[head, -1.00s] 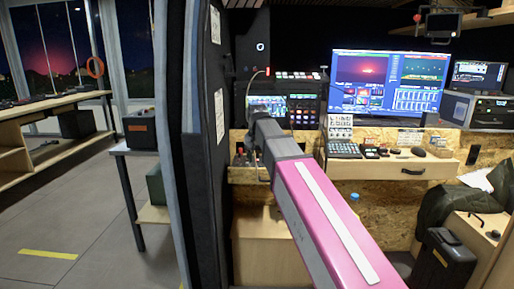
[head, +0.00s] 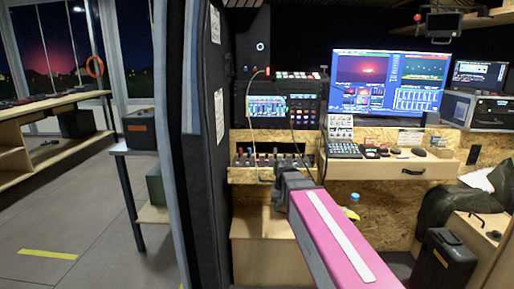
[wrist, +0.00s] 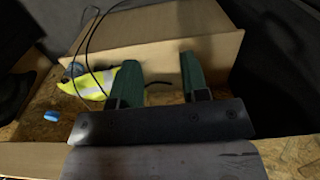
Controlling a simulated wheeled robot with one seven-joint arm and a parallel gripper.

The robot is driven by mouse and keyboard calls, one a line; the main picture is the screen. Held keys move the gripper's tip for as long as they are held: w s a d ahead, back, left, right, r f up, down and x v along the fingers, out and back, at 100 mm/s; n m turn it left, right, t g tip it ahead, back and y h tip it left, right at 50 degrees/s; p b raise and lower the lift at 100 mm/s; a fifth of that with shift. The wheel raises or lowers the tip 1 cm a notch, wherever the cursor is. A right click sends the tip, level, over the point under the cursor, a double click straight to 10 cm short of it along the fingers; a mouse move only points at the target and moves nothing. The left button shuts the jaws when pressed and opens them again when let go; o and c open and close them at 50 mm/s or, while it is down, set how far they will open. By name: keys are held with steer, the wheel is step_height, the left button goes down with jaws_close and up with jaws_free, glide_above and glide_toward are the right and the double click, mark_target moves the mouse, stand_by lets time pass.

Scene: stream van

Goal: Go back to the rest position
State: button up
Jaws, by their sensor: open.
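My gripper (wrist: 163,82) shows in the wrist view with its two green fingers apart and nothing between them. It points at a plain cardboard-coloured box (wrist: 205,55) beyond the fingertips; I cannot tell the exact gap. In the head view my pink arm reaches forward from the bottom right, and its dark wrist end is in front of the wooden cabinet below the desk. The fingers are hidden in the head view.
A control panel with plugged cables (head: 275,160) sits just above my wrist. A wooden desk (head: 385,170) with keyboard and drawer is to the right. In the wrist view a yellow vest (wrist: 128,85) and a blue object (wrist: 53,116) lie left of the fingers.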

steer(key=s+d+f, duration=0.4)
steer(key=s+f, duration=0.1)
steer(key=f, duration=0.2)
steer(key=s+d+f, duration=0.4)
steer(key=s+f, duration=0.1)
steer(key=f, duration=0.3)
steer(key=shift+s+d, duration=0.15)
steer(key=shift+d, duration=0.2)
stand_by(0.4)
